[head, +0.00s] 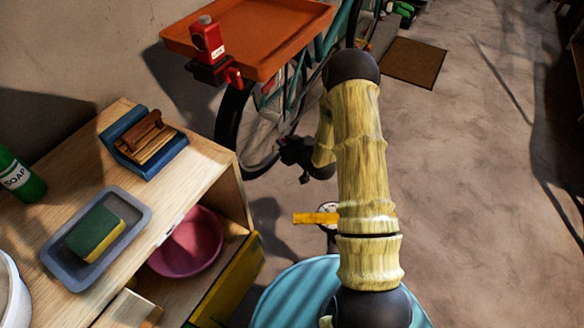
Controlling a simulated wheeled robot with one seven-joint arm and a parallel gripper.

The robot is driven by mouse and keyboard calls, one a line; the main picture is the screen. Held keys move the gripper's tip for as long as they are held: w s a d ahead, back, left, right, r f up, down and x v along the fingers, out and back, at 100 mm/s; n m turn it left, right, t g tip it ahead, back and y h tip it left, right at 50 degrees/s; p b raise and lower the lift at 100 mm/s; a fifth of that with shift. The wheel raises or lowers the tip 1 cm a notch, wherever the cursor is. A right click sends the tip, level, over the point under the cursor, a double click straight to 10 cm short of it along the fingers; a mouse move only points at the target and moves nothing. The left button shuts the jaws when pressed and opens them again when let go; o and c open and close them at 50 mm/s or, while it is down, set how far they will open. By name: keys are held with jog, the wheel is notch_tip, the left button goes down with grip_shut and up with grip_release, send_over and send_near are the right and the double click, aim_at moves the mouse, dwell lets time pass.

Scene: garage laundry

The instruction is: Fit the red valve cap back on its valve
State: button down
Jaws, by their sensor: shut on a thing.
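A bicycle stands at the back against the wall. Its wheel (222,124), with a dark tyre and thin spokes, shows below the orange tray. My gripper (284,150) is small and dark in this view, at the lower right of the wheel and overlapping it in the picture. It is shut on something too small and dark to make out. I cannot see the red valve cap or the valve; my gripper and wrist may cover them. I cannot tell whether the gripper touches the wheel.
A wooden shelf unit (205,150) at left holds a sponge dish (55,262) and a blue brush holder (118,142). A yellow-handled item (312,218) stands below my arm.

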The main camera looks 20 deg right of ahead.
jog(key=w+d+f+n+y+b, duration=0.1)
jog(key=w+d+f+b, duration=0.1)
jog(key=f+b, duration=1)
jog(key=shift+w+d+y, duration=0.3)
jog(key=shift+w+y, duration=0.1)
jog(key=shift+w, duration=0.1)
jog(key=shift+g, duration=0.3)
jog(key=shift+w+a+f+b, duration=0.15)
jog(key=shift+w+a, duration=0.75)
jog(key=shift+w, duration=1.05)
jog(key=shift+w+a+r+b, duration=0.15)
jog(key=shift+w+a, duration=0.8)
jog(key=shift+w, duration=1)
jog(key=shift+w+a+f+b, duration=0.15)
jog(key=shift+w+a, duration=0.75)
jog(key=shift+w, duration=1.05)
jog(key=shift+f+b, duration=0.9)
jog(key=shift+f, duration=0.5)
jog(key=c, duration=1.2)
grip_release()
